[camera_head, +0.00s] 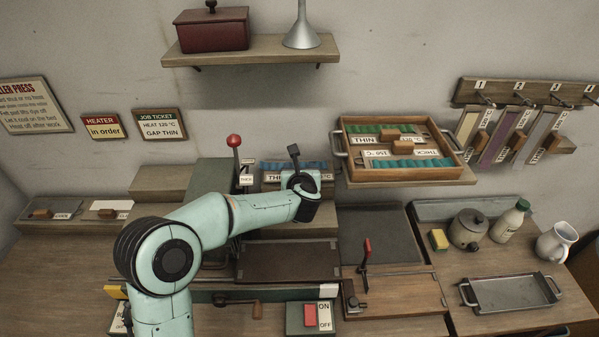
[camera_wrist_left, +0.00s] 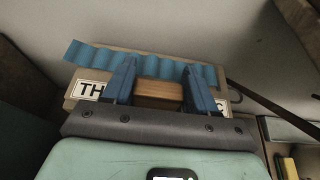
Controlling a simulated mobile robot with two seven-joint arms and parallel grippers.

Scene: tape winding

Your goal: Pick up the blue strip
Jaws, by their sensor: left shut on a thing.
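In the head view my left gripper (camera_head: 302,184) covers the middle of the strip, so the grasp is hidden there. My right gripper is in neither view.
A red-knobbed lever (camera_head: 235,158) stands just left of the gripper. A wooden tray (camera_head: 352,160) with green and teal strips is to the right. A dark plate (camera_head: 290,261) lies in front. A shelf (camera_head: 250,52) is above.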

